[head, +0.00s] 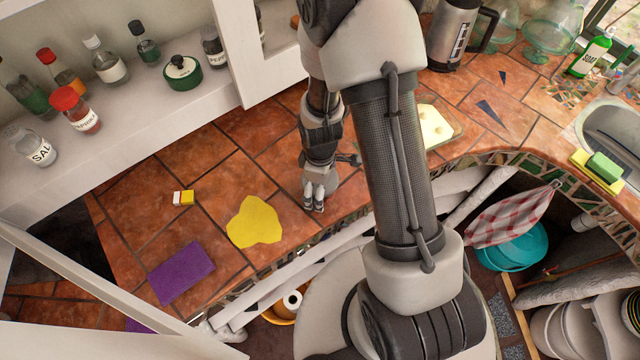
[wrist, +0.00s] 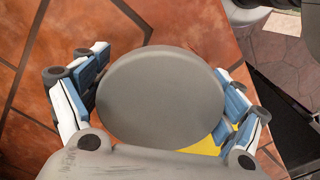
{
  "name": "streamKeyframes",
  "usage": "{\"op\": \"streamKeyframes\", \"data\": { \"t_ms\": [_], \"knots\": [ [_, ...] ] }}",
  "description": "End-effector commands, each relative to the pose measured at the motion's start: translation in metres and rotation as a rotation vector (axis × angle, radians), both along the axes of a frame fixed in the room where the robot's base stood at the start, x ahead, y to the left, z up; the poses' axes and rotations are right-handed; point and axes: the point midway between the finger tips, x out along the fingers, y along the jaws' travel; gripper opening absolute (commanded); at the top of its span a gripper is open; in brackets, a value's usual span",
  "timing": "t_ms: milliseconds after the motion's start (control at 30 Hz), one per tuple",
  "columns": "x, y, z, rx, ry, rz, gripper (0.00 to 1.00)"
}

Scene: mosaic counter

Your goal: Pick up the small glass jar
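My gripper (head: 314,205) is low over the tiled counter, right of a yellow patch. The disc fills most of the space between the fingers. I cannot tell whether they press on it or only stand around it. In the head view my gripper and arm hide most of that spot.
The yellow patch (head: 254,222), a purple mat (head: 181,272) and a small yellow-and-white block (head: 184,197) lie left on the counter (head: 220,160). A shelf (head: 140,128) holds several bottles. The counter's front edge is close to my gripper. A board (head: 436,127) lies beyond my arm.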

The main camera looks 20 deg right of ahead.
Motion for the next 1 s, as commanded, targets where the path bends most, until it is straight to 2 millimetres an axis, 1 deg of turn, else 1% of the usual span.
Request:
{"op": "streamKeyframes", "data": {
  "t_ms": [33,67,600,867,1000],
  "knots": [
    [0.0000,0.0000,0.0001,0.000,0.000,0.000,0.80],
    [0.0000,0.0000,0.0001,0.000,0.000,0.000,0.78],
    [-0.0001,0.0001,0.0001,0.000,0.000,0.000,0.42],
    [0.0003,0.0001,0.0012,-0.001,-0.001,0.000,0.42],
    [0.0009,0.0000,0.0088,0.000,-0.002,0.000,0.42]
  ]
}}
